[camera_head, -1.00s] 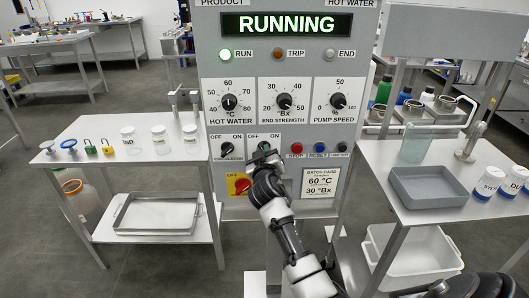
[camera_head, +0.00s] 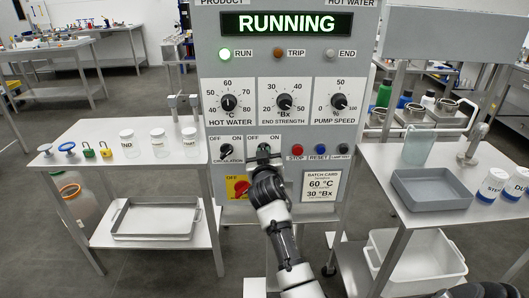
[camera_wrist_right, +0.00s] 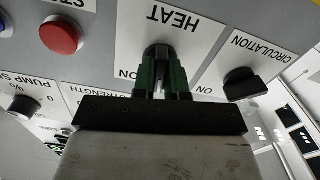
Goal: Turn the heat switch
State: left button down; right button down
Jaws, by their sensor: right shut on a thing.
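The heat switch (camera_head: 264,148) is a dark rotary knob on a white plate with OFF and ON marks, low on the grey control panel (camera_head: 210,120). My right gripper (camera_head: 264,161) is at this switch, its arm coming up from below. In the right wrist view, which is upside down, the two green fingers of my right gripper (camera_wrist_right: 160,78) are shut on the heat switch (camera_wrist_right: 160,50) under the HEAT label. The fingers hide most of the knob, so its setting cannot be read. My left gripper is not in view.
The circulation switch (camera_head: 226,151) is close on the left. A red stop button (camera_head: 297,150) and a blue reset button (camera_head: 321,150) are on the right. Below is a red knob on a yellow plate (camera_head: 240,187).

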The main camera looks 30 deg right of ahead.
jog(key=shift+f+m, duration=0.1)
jog(key=shift+m, duration=0.6)
